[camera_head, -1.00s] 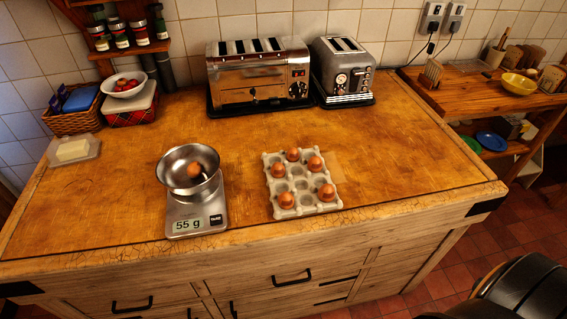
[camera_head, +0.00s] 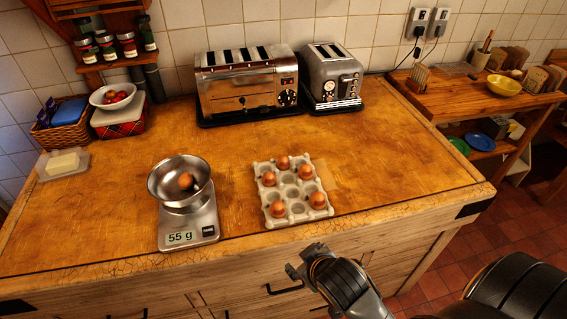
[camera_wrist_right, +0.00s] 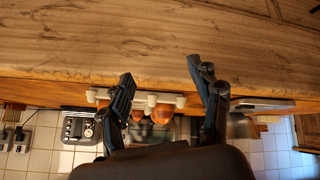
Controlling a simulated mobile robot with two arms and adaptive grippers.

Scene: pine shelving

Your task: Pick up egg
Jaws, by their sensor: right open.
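A grey egg carton (camera_head: 291,221) sits near the counter's front edge. It holds several brown eggs, among them one at its front right (camera_head: 318,200) and one at its front left (camera_head: 278,209). Another egg (camera_head: 185,181) lies in a metal bowl (camera_head: 165,194) on a kitchen scale (camera_head: 203,233) reading 55 g. My right gripper (camera_head: 298,262) is in front of the counter, below and apart from the carton. In the right wrist view its fingers (camera_wrist_right: 165,82) are spread and empty, with eggs (camera_wrist_right: 162,113) in the carton showing beyond them. My left gripper is out of view.
The wooden counter's front edge (camera_head: 375,219) lies between my right gripper and the carton. Two toasters (camera_head: 250,90) stand at the back. A butter dish (camera_head: 62,164) and baskets are at the left. The counter right of the carton is clear.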

